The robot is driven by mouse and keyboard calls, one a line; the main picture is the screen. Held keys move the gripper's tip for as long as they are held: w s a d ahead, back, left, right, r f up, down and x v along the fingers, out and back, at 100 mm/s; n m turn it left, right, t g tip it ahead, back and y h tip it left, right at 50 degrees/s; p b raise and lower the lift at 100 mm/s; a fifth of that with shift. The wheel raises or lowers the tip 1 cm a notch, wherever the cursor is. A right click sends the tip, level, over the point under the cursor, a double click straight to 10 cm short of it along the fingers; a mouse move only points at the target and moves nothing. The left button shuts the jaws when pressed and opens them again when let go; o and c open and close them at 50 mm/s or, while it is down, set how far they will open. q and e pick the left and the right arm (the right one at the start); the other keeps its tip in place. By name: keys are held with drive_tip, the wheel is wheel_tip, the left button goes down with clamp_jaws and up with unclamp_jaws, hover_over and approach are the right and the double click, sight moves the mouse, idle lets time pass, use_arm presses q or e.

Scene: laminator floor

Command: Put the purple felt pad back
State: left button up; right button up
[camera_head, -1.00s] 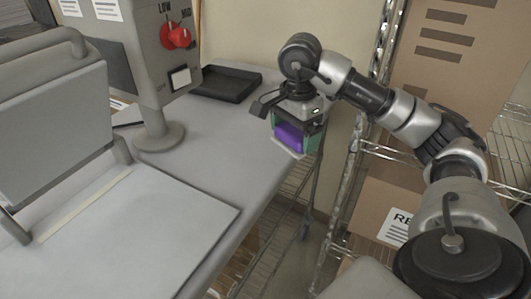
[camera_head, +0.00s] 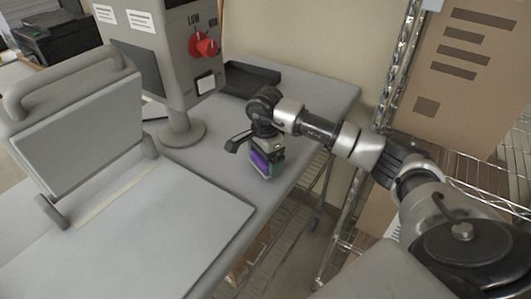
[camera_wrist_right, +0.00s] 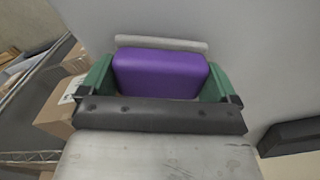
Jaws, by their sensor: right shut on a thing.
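The purple felt pad (camera_wrist_right: 160,74) is a rounded block between the green fingers of my right gripper (camera_wrist_right: 158,82) in the right wrist view. The gripper is shut on it. A pale strip (camera_wrist_right: 160,43) lies just past the pad; I cannot tell whether it belongs to the pad. In the head view my right gripper (camera_head: 266,168) points down at the right side of the grey table (camera_head: 318,98), with the pad (camera_head: 259,162) partly hidden by the fingers. I cannot tell whether the pad touches the table. My left gripper is out of view.
A flat press with a raised lid (camera_head: 85,135) is at the left. A black tray (camera_head: 250,80) lies at the back. A wire shelf with boxes (camera_head: 455,75) stands right.

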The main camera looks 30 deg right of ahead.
drive_tip(key=shift+f, duration=0.2)
drive_tip(key=shift+f, duration=0.1)
drive_tip(key=shift+f+b, duration=0.15)
drive_tip(key=shift+b, duration=0.15)
drive_tip(key=o, duration=0.6)
